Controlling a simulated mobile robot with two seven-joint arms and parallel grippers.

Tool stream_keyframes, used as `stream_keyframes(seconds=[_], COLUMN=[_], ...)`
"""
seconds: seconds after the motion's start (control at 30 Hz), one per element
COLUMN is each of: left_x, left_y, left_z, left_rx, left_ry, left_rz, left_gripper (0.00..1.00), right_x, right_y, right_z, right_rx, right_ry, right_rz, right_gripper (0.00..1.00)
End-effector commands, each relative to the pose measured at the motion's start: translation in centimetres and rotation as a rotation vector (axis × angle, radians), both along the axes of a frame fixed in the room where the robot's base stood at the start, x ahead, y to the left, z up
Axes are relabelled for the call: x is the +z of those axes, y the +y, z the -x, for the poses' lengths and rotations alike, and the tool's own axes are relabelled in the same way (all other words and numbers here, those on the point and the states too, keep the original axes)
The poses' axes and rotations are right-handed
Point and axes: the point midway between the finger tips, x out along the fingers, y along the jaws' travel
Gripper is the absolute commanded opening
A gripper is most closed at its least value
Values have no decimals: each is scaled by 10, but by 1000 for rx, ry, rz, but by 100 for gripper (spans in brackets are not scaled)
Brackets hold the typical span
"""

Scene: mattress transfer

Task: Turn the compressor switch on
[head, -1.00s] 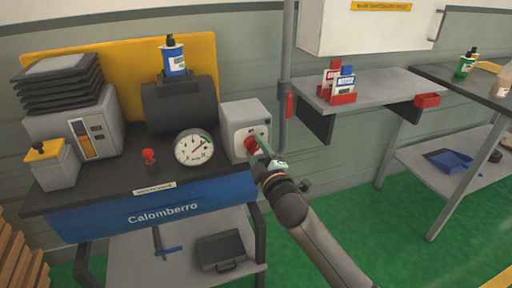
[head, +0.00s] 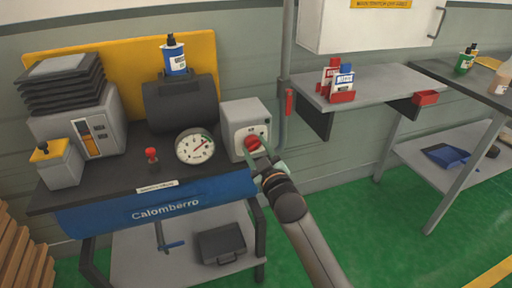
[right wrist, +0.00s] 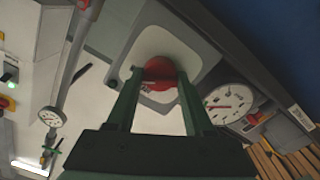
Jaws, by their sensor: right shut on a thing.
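The compressor switch is a red round knob (head: 252,143) on the white front plate of a grey box (head: 243,113). The box stands at the right end of the blue Calomberro compressor (head: 160,207). My right gripper (head: 259,146) reaches it from the lower right in the head view. In the right wrist view, the green fingers of the right gripper (right wrist: 160,84) are on either side of the red knob (right wrist: 160,70) and shut on it. The fingers hide part of the knob. My left gripper is not in view.
A pressure gauge (head: 195,146) and a small red-topped valve (head: 152,156) stand left of the box. A grey pipe (head: 287,70) runs up the wall to the right of it. Green floor (head: 370,225) is open below.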

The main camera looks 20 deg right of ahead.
Motion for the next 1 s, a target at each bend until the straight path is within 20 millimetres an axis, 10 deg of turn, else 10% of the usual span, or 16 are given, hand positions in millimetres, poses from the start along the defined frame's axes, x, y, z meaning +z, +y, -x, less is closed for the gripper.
stream_keyframes(seconds=[0.4, 0.43, 0.67, 1.0], left_x=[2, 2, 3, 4], left_y=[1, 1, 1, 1], left_z=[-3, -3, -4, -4], left_rx=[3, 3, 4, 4], left_ry=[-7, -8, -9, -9], left_rz=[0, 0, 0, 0], left_gripper=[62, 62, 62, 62], right_x=[-1, -1, -1, 0], right_y=[0, 0, 0, 0], right_z=[0, 0, 0, 4], right_rx=[0, 0, 0, 1], right_ry=[2, 2, 2, 1], right_rz=[-12, -13, -10, -8], right_gripper=[0, 56, 82, 82])
